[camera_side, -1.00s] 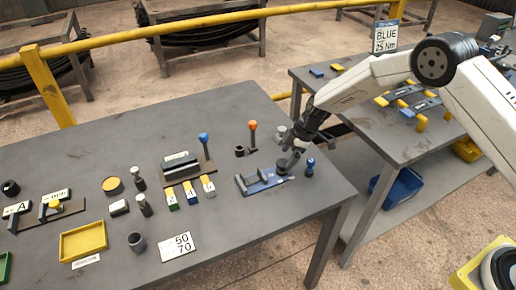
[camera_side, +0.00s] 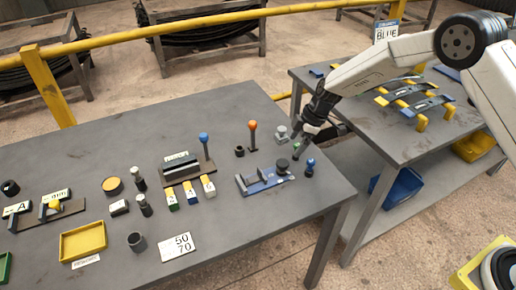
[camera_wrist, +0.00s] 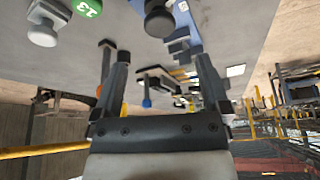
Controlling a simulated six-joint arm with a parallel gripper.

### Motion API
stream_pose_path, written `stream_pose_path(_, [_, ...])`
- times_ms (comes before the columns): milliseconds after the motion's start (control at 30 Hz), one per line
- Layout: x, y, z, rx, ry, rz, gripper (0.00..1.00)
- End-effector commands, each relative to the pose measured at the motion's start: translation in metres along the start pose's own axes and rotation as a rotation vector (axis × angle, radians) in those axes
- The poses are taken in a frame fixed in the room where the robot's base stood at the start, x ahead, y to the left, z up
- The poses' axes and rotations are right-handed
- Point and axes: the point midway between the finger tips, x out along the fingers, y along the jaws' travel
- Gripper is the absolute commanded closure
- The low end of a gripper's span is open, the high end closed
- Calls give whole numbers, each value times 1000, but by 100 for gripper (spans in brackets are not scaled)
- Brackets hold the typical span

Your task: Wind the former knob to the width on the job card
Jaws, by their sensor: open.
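The former is a blue base (camera_side: 262,182) with grey blocks near the right end of the grey bench. Its round dark knob (camera_side: 282,165) stands at its right end. In the wrist view, the knob (camera_wrist: 158,20) and part of the blue base (camera_wrist: 184,22) show at the top. My gripper (camera_side: 298,152) is open and empty, just above and right of the knob, apart from it. In the wrist view, its two fingers (camera_wrist: 163,72) are spread with nothing between them. A white card (camera_side: 180,246) reading 50 and 70 lies at the bench front.
A blue-topped peg (camera_side: 310,164) stands close right of the former. A grey fitting (camera_side: 281,133) and an orange-topped lever (camera_side: 252,130) stand behind it. A blue-topped lever (camera_side: 204,140) is farther left. A yellow tray (camera_side: 83,241) lies front left. Bare bench lies in front of the former.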

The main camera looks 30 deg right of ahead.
Motion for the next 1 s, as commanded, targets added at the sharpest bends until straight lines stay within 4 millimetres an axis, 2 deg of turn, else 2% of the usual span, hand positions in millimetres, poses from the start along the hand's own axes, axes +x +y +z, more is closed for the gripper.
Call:
stream_pose_path(267, [4,-2,-8,53,-47,-21,4])
stream_pose_path(533, [10,-5,-20,192,-173,-30,4])
stream_pose_path(1000, [10,-1,-35,424,-371,78,4])
